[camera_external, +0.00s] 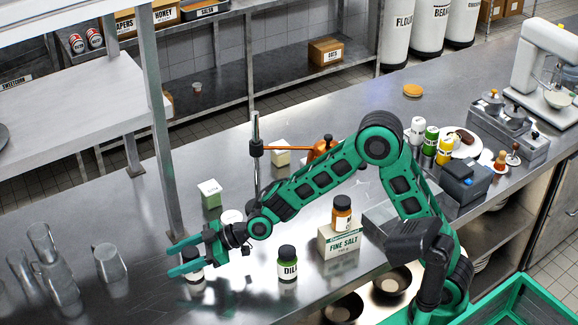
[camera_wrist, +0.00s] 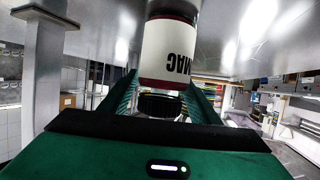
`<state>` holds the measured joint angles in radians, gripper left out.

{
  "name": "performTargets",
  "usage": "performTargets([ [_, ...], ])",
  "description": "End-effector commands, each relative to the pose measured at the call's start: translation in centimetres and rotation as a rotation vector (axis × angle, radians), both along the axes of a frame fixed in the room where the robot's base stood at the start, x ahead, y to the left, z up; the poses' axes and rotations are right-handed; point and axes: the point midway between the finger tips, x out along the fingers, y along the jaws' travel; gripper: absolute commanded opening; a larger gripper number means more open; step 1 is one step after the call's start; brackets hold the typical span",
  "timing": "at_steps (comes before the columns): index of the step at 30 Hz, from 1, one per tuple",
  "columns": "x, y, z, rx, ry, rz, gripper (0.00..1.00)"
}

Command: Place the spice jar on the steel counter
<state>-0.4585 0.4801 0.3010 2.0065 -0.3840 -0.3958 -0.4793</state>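A spice jar (camera_external: 193,262) with a black lid and white label is between the two green fingers of my gripper (camera_external: 184,257), at the left of the steel counter (camera_external: 130,298). In the wrist view the jar (camera_wrist: 167,50) appears inverted, with letters reading "MAC" and the lid towards my palm. The fingers (camera_wrist: 162,98) flank it closely, with no clear gap showing, so my gripper looks shut on it. The fingers partly cover the jar in the outside view.
A dill jar (camera_external: 287,264) stands right of my gripper. A fine salt box (camera_external: 340,241) has an orange jar (camera_external: 342,212) on top. Glasses (camera_external: 108,263) stand at left. A green-white box (camera_external: 210,193) and a metal post (camera_external: 172,180) are behind. Bare counter lies in front.

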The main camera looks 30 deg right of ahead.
Motion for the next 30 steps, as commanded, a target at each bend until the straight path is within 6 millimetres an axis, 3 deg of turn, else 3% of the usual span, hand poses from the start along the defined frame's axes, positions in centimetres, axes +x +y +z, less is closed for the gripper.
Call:
performTargets([
  [8, -0.1, -0.5, 0.4, 0.0, 0.0, -0.001, 0.56],
  [21, -2.9, -7.4, 3.5, 0.0, -0.002, -0.004, 0.56],
  [30, -4.1, -10.0, 4.7, 0.0, 0.0, -0.001, 0.56],
])
